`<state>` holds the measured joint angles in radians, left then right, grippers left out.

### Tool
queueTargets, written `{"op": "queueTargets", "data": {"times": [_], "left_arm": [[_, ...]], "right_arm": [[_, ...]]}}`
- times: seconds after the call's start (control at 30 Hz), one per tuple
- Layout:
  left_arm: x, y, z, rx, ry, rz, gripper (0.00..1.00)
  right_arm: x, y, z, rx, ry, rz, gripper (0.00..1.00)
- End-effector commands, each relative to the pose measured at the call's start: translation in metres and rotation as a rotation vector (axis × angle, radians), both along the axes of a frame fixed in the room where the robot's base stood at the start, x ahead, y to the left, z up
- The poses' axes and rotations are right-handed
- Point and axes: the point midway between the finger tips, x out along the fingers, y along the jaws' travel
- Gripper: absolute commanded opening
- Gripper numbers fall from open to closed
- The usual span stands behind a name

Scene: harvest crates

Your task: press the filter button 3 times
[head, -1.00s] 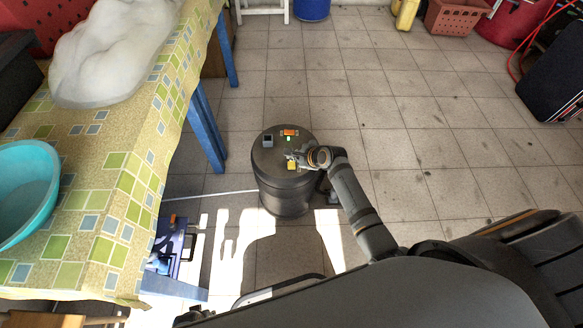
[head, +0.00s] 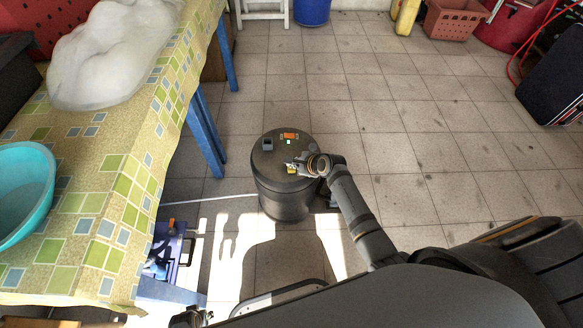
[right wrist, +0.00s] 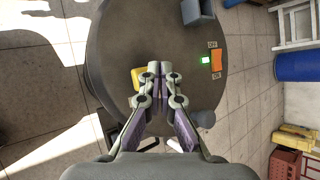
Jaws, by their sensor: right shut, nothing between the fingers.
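A dark round canister (head: 283,207) stands on the floor, with controls on its lid. The yellow button (head: 291,170) sits on the near side of the lid, partly hidden by my right gripper (head: 293,164). In the right wrist view the yellow button (right wrist: 137,78) shows just left of the shut, empty fingertips (right wrist: 158,68). I cannot tell whether they touch it. An orange switch (right wrist: 216,60), marked OFF and ON, has a lit green lamp (right wrist: 205,60) beside it. A grey box (right wrist: 195,12) is also on the lid. A dark part at the bottom edge may be my left gripper (head: 190,318); its fingers are unclear.
A table with a checked cloth (head: 125,215) stands left, holding a turquoise basin (head: 45,170) and a white lumpy bag (head: 110,55). A blue case (head: 165,250) is below it. Tiled floor to the right of the canister is clear. A red crate (head: 453,20) stands far back.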

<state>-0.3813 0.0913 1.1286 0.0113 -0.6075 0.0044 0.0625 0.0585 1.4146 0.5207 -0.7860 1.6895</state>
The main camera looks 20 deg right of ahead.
Motion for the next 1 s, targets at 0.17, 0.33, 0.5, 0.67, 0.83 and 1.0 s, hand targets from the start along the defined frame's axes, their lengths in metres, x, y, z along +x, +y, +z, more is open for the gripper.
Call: {"op": "queueTargets", "data": {"times": [0.17, 0.33, 0.5, 0.67, 0.83, 1.0], "left_arm": [[-0.0002, 0.0001, -0.0001, 0.000, 0.000, 0.000, 0.40], [-0.0003, 0.0001, -0.0001, 0.000, 0.000, 0.000, 0.40], [-0.0005, 0.0001, -0.0003, 0.000, 0.001, 0.000, 0.40], [-0.0005, 0.0001, -0.0002, 0.000, 0.001, 0.000, 0.40], [-0.0006, 0.0001, 0.0008, 0.000, 0.001, 0.000, 0.40], [-0.0006, 0.0001, 0.0011, 0.000, 0.001, 0.000, 0.40]], "right_arm": [[-0.0001, 0.0000, -0.0001, 0.000, 0.000, 0.000, 0.00], [-0.0001, 0.0000, -0.0001, 0.000, 0.000, 0.000, 0.00], [-0.0001, 0.0000, -0.0001, 0.000, 0.000, 0.000, 0.00], [-0.0001, -0.0001, -0.0003, 0.000, 0.000, 0.000, 0.00], [0.0001, 0.0000, -0.0043, 0.000, 0.000, 0.000, 0.00], [0.0001, 0.0000, -0.0083, 0.000, 0.000, 0.000, 0.00]]}}
